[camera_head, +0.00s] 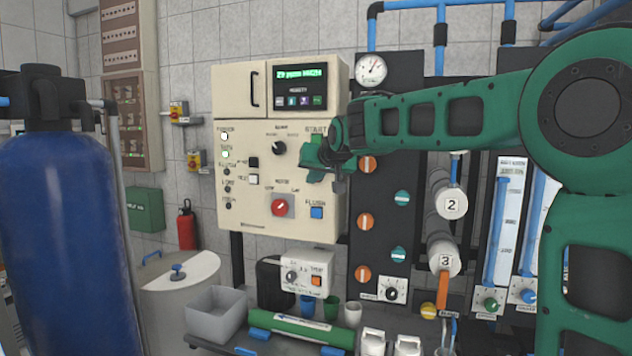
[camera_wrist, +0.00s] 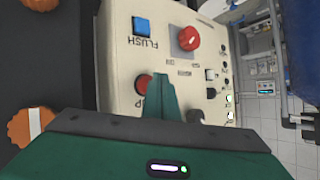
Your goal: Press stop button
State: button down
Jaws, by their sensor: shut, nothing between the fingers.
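A cream control panel (camera_head: 240,195) on the wall carries the buttons. In the wrist view, which is turned over, a round red button (camera_wrist: 143,84) shows just left of my fingertips, partly covered by them; a letter "P" of its label shows below it. In the head view this button is hidden behind my gripper (camera_head: 312,160). My gripper (camera_wrist: 160,78) is shut and empty, its green fingers close to the panel beside the red button. Whether they touch the panel or the button I cannot tell.
A blue FLUSH button (camera_head: 317,212) and a red rotary knob (camera_head: 280,206) sit lower on the panel; a black knob (camera_head: 279,148) is to the left. A dark board with orange valves (camera_head: 366,222) stands right of the panel. A blue tank (camera_head: 60,220) stands at left.

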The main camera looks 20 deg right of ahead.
jog(key=shift+w, duration=0.1)
dwell(0.5)
jog(key=shift+w+d, duration=0.25)
jog(key=shift+w+d, duration=0.25)
jog(key=shift+w, duration=0.1)
dwell(0.9)
dwell(0.3)
jog(key=shift+s+a, duration=0.5)
jog(key=shift+s, duration=0.25)
jog(key=s+a, duration=0.1)
jog(key=s, duration=0.1)
jog(key=s+a, duration=0.2)
dwell(0.4)
dwell(0.5)
